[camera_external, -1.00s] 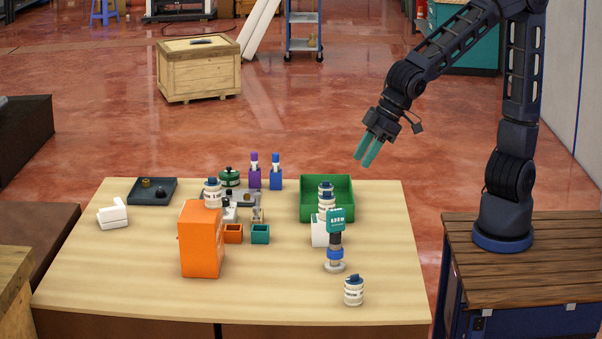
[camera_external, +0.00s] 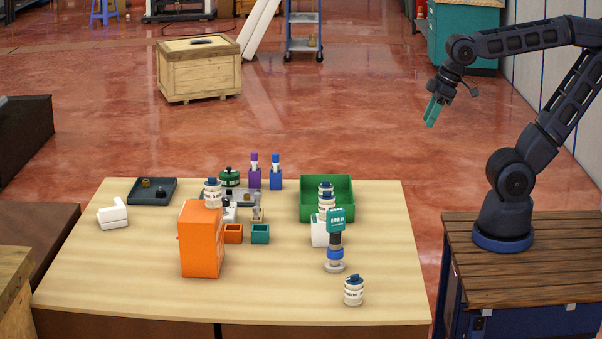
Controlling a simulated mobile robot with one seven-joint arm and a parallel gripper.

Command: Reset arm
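My gripper (camera_external: 432,114) hangs in the air at the upper right, with its teal fingers pointing down. It is well above and behind the right end of the table, touching nothing. No object shows between the fingers. From this side view the fingers overlap, so their gap is too small to judge. My arm rises from its base on the wooden-topped cabinet and folds back toward the right edge of the picture.
The wooden table (camera_external: 130,285) holds an orange box (camera_external: 201,240), a green tray (camera_external: 345,210), a teal-topped upright device (camera_external: 335,240), a white jar (camera_external: 354,292), a dark tray (camera_external: 140,198) and several small parts. A crate (camera_external: 200,75) stands on the floor behind. The table's front middle is clear.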

